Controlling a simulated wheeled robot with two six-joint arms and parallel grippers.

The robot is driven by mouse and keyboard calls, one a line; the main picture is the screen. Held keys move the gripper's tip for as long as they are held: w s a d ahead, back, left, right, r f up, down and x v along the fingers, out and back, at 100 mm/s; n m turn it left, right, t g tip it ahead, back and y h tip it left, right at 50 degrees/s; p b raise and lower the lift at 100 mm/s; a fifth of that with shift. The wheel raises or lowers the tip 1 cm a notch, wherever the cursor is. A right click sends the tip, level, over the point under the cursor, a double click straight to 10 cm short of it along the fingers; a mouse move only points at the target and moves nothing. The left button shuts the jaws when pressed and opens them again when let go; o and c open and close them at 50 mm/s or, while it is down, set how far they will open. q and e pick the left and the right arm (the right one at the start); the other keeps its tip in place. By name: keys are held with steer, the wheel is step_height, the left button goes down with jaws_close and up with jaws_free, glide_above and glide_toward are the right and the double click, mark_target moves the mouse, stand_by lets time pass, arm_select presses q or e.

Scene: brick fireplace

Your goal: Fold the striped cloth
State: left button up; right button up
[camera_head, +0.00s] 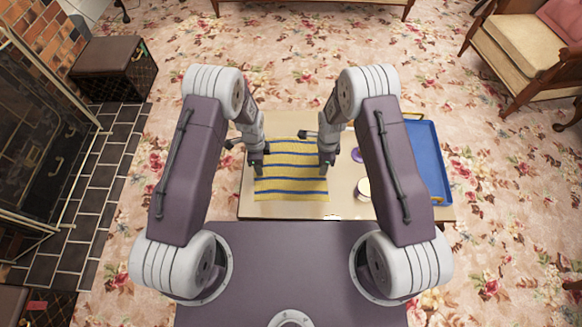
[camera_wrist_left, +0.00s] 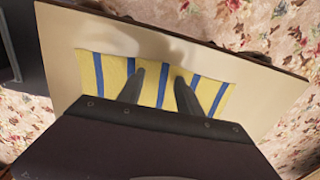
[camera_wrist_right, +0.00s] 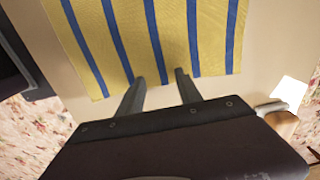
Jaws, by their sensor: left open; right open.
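The striped cloth (camera_head: 291,183), yellow with blue stripes, lies flat and spread out on the table in the head view. It also shows in the left wrist view (camera_wrist_left: 151,73) and the right wrist view (camera_wrist_right: 175,30). My left gripper (camera_head: 257,172) is open over the cloth's left side; its fingers (camera_wrist_left: 157,78) show apart with cloth behind them. My right gripper (camera_head: 323,170) is open at the cloth's right edge; its fingers (camera_wrist_right: 159,78) show apart near that edge. Neither gripper holds cloth. Whether the fingertips touch it I cannot tell. My arms hide part of its far area.
The pale table (camera_head: 283,211) has a blue tray (camera_head: 437,172) at its right end. A white round item (camera_head: 363,188) and a small purple item (camera_head: 356,155) stand between cloth and tray. A white item (camera_head: 332,217) sits at the near edge. Bare table surrounds the cloth.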

arm_select(q)
steer(key=shift+f, duration=0.2)
arm_select(e)
steer(key=shift+f, duration=0.2)
arm_select(q)
steer(key=shift+s, duration=0.1)
jaws_close()
arm_select(e)
jaws_close()
arm_select(q)
steer(key=shift+r, duration=0.15)
arm_select(e)
steer(key=shift+r, duration=0.15)
